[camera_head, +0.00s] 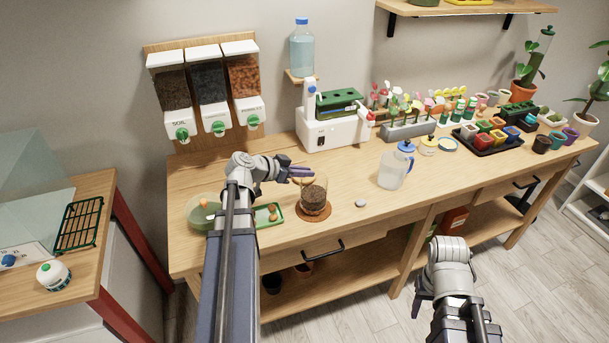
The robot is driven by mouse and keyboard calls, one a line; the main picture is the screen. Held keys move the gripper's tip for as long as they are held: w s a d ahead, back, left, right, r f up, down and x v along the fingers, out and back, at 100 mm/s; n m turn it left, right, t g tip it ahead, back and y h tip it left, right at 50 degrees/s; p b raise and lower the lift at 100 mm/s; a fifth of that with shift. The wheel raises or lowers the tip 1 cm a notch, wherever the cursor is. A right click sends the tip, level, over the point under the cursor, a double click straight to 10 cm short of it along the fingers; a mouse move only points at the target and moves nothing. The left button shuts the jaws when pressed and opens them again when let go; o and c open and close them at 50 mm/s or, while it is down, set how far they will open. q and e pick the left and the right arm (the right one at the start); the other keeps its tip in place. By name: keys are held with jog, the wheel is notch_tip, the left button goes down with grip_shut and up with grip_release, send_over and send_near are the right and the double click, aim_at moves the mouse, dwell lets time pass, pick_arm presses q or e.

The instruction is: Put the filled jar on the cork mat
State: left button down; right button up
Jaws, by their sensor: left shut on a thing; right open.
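A clear jar (314,197) with dark brown filling in its lower part is upright over the round brown cork mat (326,214). The mat's rim shows around the jar's base; I cannot tell whether the base touches it. My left gripper (301,175) is at the jar's upper left side and is shut on the jar. The fingertips partly cover the jar's rim. My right gripper (418,302) is open and empty, low at the front right, away from the bench top.
A green tray (268,214) and a green bowl (202,211) stand left of the mat. Dispensers (209,88) hang behind.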

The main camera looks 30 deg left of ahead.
pick_arm(q)
jog(key=shift+f, duration=0.1)
jog(key=c, duration=0.9)
grip_release()
jog(key=shift+r, duration=0.25)
jog(key=p+v, duration=0.6)
jog(key=v, duration=0.6)
